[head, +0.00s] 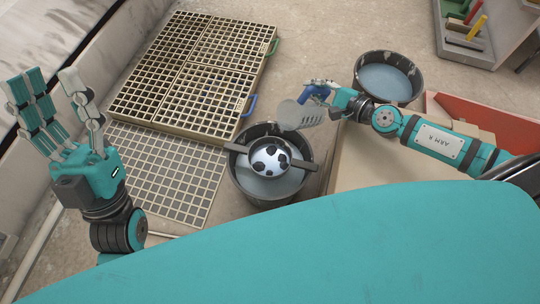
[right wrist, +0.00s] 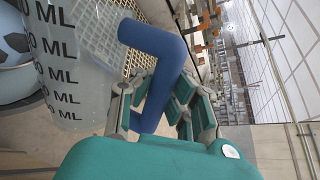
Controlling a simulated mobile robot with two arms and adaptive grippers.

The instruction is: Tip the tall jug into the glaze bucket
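The tall jug (head: 300,115) is clear with measuring marks and a blue handle (head: 317,91). My right gripper (head: 324,88) is shut on the handle; in the right wrist view its fingers (right wrist: 165,100) wrap around the handle (right wrist: 152,72) beside the jug wall (right wrist: 85,75). The jug is tilted, its left end by the back right rim of the near bucket (head: 240,190). No stream from it is visible. In that bucket a black-spotted white ball (head: 269,160) sits between dark bars above blue-grey glaze. My left gripper (head: 48,92) is open and empty, far left.
A second bucket (head: 361,82) of blue-grey liquid stands at the back right. Grid racks (head: 190,75) lie on the floor left of the near bucket. A beige box (head: 365,160) is under my right arm; a grey rack with coloured handles (head: 468,38) is top right.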

